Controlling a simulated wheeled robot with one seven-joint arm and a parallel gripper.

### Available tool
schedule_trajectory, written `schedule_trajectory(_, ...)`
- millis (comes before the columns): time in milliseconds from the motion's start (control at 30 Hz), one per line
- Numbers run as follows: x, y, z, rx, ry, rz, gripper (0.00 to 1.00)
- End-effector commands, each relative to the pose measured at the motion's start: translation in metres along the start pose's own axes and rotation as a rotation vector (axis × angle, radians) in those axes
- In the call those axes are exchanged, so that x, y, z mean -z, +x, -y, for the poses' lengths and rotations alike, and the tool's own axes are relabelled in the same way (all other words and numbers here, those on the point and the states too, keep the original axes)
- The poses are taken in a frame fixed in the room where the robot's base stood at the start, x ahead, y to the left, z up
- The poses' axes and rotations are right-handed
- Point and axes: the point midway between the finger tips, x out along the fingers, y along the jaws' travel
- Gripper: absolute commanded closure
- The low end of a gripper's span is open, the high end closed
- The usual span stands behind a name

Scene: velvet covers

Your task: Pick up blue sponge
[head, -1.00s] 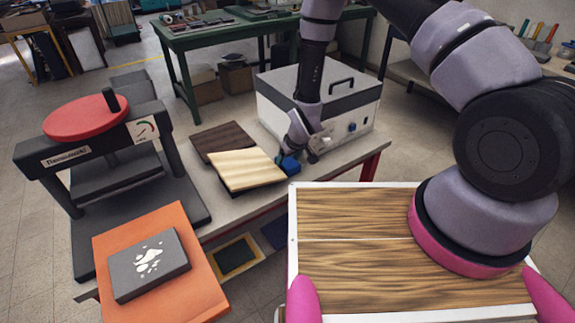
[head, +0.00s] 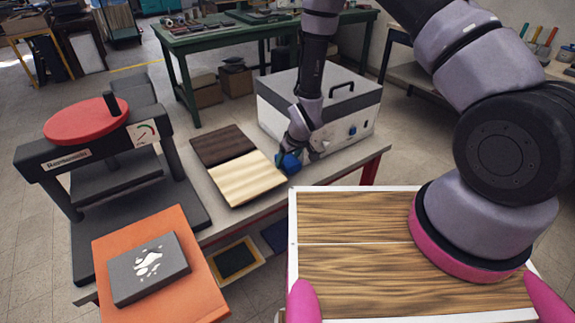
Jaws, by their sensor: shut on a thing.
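The blue sponge (head: 290,163) is a small blue block at the right edge of the pale wooden board, in front of the white and grey box. My gripper (head: 287,154) reaches down to it from above and is shut on it. The fingertips are small and partly hidden at this distance. I cannot tell whether the sponge touches the table or is slightly above it.
The pale board (head: 243,180) and a dark board (head: 223,144) lie side by side on the table. The white and grey box (head: 350,105) stands close behind my gripper. A press with a red disc (head: 85,119) stands left. An orange board bearing a grey block (head: 150,269) is front left.

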Motion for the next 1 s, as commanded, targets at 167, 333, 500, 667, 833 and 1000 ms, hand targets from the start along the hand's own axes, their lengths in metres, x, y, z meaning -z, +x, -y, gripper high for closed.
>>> schedule_trajectory(167, 0.020, -0.042, 0.000, 0.000, -0.002, -0.008, 0.79)
schedule_trajectory(333, 0.039, -0.089, 0.000, -0.001, 0.000, -0.009, 0.79)
schedule_trajectory(500, 0.058, -0.136, 0.000, 0.000, -0.002, -0.009, 0.79)
schedule_trajectory(667, 0.075, -0.177, 0.000, -0.001, -0.001, -0.010, 0.79)
schedule_trajectory(833, 0.089, -0.211, 0.000, -0.001, -0.001, -0.007, 0.79)
schedule_trajectory(1000, 0.096, -0.229, 0.000, 0.000, -0.001, -0.004, 0.79)
